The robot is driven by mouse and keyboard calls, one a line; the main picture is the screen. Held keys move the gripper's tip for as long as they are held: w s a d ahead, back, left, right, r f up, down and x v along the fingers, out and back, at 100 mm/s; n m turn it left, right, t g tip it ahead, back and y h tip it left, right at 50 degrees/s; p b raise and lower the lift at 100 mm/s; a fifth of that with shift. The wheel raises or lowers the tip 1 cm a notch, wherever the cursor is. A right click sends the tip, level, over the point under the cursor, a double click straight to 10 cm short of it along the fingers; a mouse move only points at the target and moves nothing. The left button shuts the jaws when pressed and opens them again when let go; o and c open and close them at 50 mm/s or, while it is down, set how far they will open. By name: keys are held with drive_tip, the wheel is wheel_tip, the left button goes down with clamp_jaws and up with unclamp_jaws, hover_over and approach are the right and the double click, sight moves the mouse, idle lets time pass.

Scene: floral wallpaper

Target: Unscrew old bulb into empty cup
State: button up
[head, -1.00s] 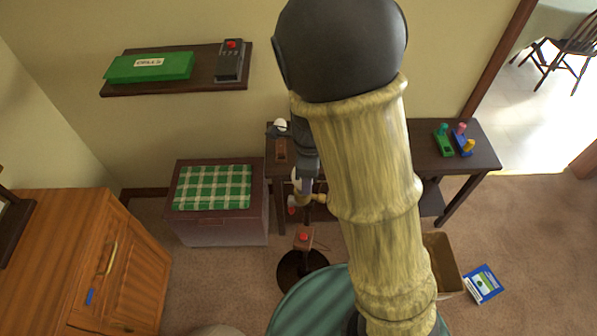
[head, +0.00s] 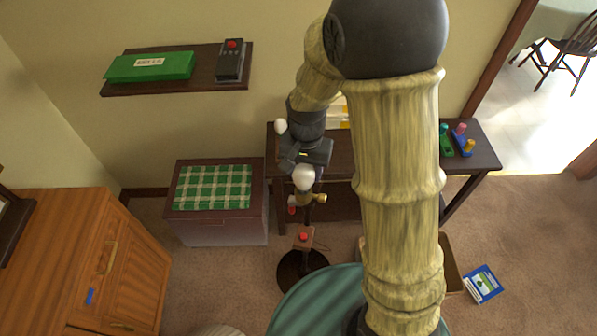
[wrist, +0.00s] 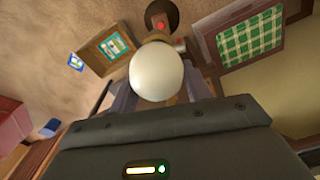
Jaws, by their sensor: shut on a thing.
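A white bulb (head: 303,177) sits at the jaws of my gripper (head: 312,172), just above a brass-coloured lamp socket (head: 319,198). In the wrist view the round bulb (wrist: 157,75) lies between my two fingers (wrist: 158,95), which are shut on it. The socket (wrist: 155,38) shows right behind the bulb there; I cannot tell whether the bulb is still seated in it. A second small white round thing (head: 281,126) shows beside my wrist, above the table's left end. I cannot make out an empty cup; my arm hides part of the table.
The lamp's base with a red button (head: 303,237) stands in front of the dark table (head: 480,150). Coloured pieces (head: 458,140) lie at the table's right. A chest with a green checked cushion (head: 212,187) is at left. An open box (head: 450,265) is on the floor.

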drive_tip(key=n, duration=0.3)
drive_tip(key=shift+a, duration=0.1)
drive_tip(key=o, duration=1.2)
drive_tip(key=shift+o, duration=0.2)
